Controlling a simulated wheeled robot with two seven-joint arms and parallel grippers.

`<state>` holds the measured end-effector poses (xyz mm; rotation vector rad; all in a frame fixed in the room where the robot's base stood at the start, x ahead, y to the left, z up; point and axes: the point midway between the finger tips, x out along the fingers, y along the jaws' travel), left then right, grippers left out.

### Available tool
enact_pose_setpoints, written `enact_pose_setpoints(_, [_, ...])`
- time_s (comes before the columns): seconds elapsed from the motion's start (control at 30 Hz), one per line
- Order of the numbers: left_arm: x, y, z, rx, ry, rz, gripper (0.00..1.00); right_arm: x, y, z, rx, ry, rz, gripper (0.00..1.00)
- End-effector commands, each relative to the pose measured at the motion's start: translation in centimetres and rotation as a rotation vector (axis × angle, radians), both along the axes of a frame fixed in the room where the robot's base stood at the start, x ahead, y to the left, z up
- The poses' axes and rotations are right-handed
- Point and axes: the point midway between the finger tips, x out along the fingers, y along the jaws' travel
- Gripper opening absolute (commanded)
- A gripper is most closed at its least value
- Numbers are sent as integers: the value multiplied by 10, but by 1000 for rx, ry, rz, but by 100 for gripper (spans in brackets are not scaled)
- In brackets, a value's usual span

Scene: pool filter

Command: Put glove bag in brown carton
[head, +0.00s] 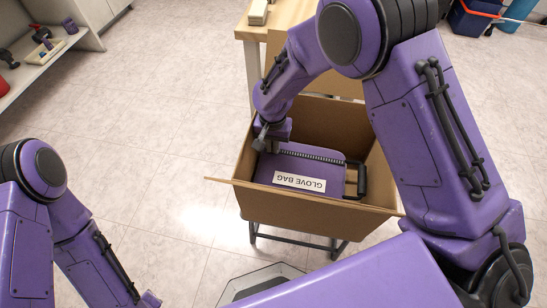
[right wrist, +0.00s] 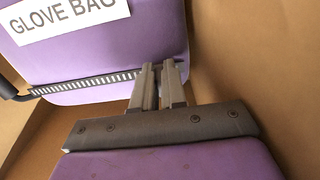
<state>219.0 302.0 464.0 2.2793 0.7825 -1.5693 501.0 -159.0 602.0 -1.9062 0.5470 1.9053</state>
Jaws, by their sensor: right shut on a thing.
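The purple glove bag (head: 322,168), with a white "GLOVE BAG" label and a dark handle, is inside the open brown carton (head: 300,205). It lies within the carton walls; whether it rests on the bottom is hidden. My right gripper (head: 266,141) reaches into the carton at the bag's far left edge. In the right wrist view, my right gripper (right wrist: 158,84) has its fingers close together on the edge of the glove bag (right wrist: 110,42), near its zipper strip. My left arm hangs at the lower left, with its fingers out of view.
The carton stands on a dark-legged stand (head: 300,240). A wooden table (head: 285,18) is behind it. A shelf (head: 45,55) with small items is at the upper left, and a blue bin (head: 468,18) at the upper right. The tiled floor to the left is clear.

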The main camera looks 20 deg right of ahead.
Motion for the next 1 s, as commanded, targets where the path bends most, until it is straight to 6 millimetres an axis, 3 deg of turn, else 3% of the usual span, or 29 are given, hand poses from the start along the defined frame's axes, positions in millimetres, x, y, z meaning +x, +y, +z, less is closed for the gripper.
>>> enact_pose_setpoints(0.1, [0,0,-4,0,0,0,38,0,0,-16,0,1,0,0])
enact_pose_setpoints(0.27, [0,0,-6,0,0,0,38,0,0,-27,0,1,0,0])
enact_pose_setpoints(0.5, [0,0,-14,0,0,0,38,0,0,-65,1,1,0,0])
enact_pose_setpoints(0.77, [0,0,-13,0,0,0,38,0,0,-65,0,0,0,0])
enact_pose_setpoints(0.8, [0,0,-13,0,0,0,38,0,0,-66,0,0,0,15])
enact_pose_setpoints(0.87, [0,0,-13,0,0,0,38,0,0,-65,0,0,0,34])
enact_pose_setpoints(1.0, [0,0,-13,0,0,0,38,0,0,-65,0,0,0,37])
